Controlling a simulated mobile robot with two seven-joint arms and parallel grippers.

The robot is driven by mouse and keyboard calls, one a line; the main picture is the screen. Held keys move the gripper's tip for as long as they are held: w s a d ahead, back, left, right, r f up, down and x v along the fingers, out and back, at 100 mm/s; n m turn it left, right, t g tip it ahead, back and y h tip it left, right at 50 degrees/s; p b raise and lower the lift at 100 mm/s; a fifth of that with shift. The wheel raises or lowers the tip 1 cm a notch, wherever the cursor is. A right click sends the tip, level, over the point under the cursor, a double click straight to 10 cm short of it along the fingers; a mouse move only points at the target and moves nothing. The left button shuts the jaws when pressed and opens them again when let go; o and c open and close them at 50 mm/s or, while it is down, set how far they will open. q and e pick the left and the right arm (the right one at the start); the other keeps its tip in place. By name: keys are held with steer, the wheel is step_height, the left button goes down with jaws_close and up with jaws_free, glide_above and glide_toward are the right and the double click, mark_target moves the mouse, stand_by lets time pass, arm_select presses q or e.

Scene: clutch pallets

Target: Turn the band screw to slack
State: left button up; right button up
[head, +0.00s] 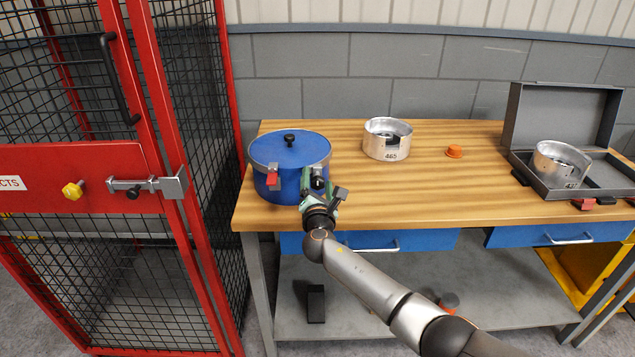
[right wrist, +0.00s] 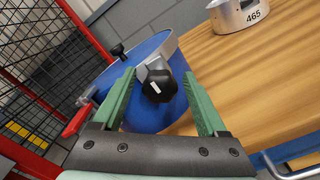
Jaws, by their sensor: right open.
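A blue drum (head: 285,192) with a lid and a metal band stands upright on the left end of the wooden bench. A black band screw knob (head: 318,182) is on its front right side. In the right wrist view the knob (right wrist: 160,86) is lobed, with a white mark. My right gripper (head: 312,180) is at the drum's front right. In the right wrist view its green fingers (right wrist: 159,74) are open, one on each side of the knob, with gaps beside it. Whether the tips reach past the knob is hard to tell. My left gripper is not in view.
The drum has a black lid knob (head: 290,139) and a red tag or latch (head: 272,178). A metal housing marked 465 (head: 387,140) and an orange cap (head: 454,151) stand to the right. A grey open case (head: 519,166) holds another housing (head: 560,164). A red mesh cage (head: 175,120) borders the left.

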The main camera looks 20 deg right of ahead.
steer(key=shift+s+a, duration=0.15)
steer(key=shift+s, duration=0.35)
steer(key=p+v, duration=0.1)
steer(key=v, duration=1)
steer(key=shift+s+p, duration=0.2)
steer(key=shift+p, duration=0.15)
steer(key=s+a+f+m+g+y+p, duration=0.15)
steer(key=s+f+m+g+y, duration=0.4)
steer(key=s+f+m, duration=0.9)
steer(key=s+f+m+g+y, duration=0.1)
steer(key=s+f+m, duration=0.3)
steer(key=s, duration=0.4)
steer(key=s+f+m+g+y, duration=0.1)
steer(key=s+f+m, duration=0.3)
steer(key=s, duration=0.5)
steer(key=shift+d+m+g, duration=0.25)
steer(key=shift+m+g, duration=0.1)
